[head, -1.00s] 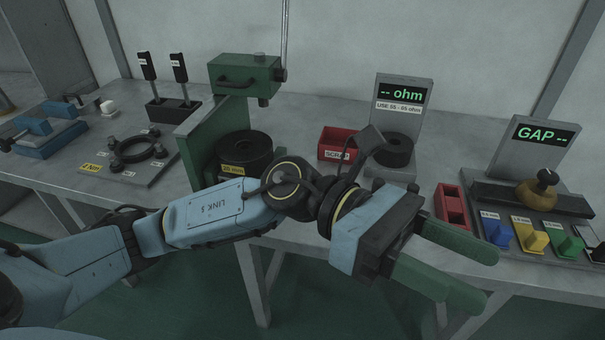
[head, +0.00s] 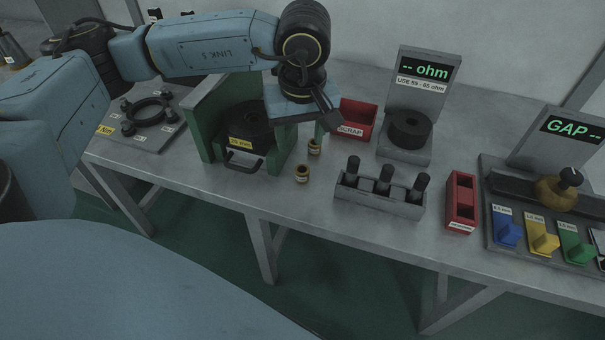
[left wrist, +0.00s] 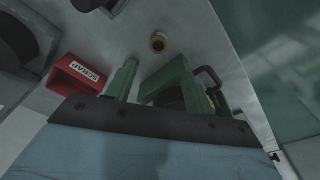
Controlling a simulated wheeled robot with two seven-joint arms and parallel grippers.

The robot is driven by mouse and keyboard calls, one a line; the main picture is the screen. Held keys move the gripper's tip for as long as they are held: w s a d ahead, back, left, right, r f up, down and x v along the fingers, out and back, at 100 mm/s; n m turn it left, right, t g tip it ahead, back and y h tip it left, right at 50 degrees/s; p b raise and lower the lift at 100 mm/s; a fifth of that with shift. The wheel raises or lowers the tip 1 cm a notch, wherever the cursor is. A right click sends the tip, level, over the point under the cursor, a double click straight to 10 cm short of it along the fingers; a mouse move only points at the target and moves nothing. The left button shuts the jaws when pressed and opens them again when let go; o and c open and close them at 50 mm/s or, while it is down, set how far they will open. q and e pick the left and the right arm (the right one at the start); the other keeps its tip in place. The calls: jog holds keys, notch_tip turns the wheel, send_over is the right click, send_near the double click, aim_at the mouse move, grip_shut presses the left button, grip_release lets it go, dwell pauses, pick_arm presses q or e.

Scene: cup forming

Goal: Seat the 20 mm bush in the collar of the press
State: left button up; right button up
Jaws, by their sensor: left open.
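Two small brass bushes stand on the bench right of the press: one farther back (head: 314,148), one nearer the front (head: 303,174). Their size marks are too small to read. My left gripper (head: 300,153) points down between the press and the scrap bin, close to the bushes. Its green fingers are open, with nothing visibly held. The left wrist view shows one bush (left wrist: 158,42) beyond the fingers. My right gripper is out of view.
A red scrap bin (head: 358,120) and an ohm meter (head: 424,80) stand behind. A grey rack (head: 375,203) with three black-handled pegs and a red tray (head: 461,203) stand to the right. A black handle (head: 243,163) sticks out at the press front.

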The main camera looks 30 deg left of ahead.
aim_at(302, 169)
pick_arm(q)
notch_tip(302, 169, down, 3)
jog(key=shift+w+a+f, duration=0.1)
jog(key=f, duration=0.1)
jog(key=f+b, duration=0.1)
jog(key=f, duration=0.2)
jog(key=shift+w+d+f, duration=0.1)
jog(key=shift+d, duration=0.15)
jog(key=shift+a+f, duration=0.1)
jog(key=shift+f, duration=0.4)
jog(key=c, duration=1)
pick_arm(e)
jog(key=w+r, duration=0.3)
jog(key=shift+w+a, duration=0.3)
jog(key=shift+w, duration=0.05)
